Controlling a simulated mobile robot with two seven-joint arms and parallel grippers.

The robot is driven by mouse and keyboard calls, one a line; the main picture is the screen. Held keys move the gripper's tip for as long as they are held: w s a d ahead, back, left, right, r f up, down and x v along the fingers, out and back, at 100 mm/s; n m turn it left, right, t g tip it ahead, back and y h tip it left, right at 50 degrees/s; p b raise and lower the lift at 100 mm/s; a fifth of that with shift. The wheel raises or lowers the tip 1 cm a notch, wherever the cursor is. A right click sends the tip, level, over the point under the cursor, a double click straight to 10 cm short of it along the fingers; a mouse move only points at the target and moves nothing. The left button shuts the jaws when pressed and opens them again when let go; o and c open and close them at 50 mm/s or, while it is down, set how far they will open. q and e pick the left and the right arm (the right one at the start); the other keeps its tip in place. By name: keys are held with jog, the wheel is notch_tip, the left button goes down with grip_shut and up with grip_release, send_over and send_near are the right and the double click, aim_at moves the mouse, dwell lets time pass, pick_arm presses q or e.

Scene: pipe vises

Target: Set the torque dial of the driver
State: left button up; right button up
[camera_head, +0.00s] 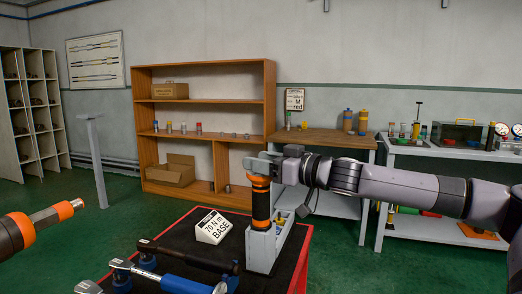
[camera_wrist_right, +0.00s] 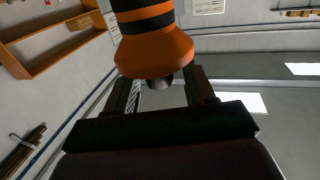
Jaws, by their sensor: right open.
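An orange tool with black bands (camera_head: 261,207) stands upright in a grey open box (camera_head: 262,248) on the red-edged cart. My right gripper (camera_head: 262,166) is at its top end. In the right wrist view my right gripper (camera_wrist_right: 168,92) is open, and the tool's flared orange end (camera_wrist_right: 155,52) with a dark stub lies between or just beyond the fingers; contact cannot be told. A sign (camera_head: 213,227) reads "70 N m BASE". No dial marks are readable.
Blue and dark clamp-like tools (camera_head: 175,264) lie on the black-topped cart in front. A wooden shelf (camera_head: 205,88) and a wooden bench (camera_head: 325,138) stand behind. Green floor is open left of the cart.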

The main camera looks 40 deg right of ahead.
jog(key=shift+w, duration=0.15)
dwell(0.3)
jog(key=c, duration=0.9)
jog(key=shift+c, duration=0.2)
jog(key=shift+h, duration=0.3)
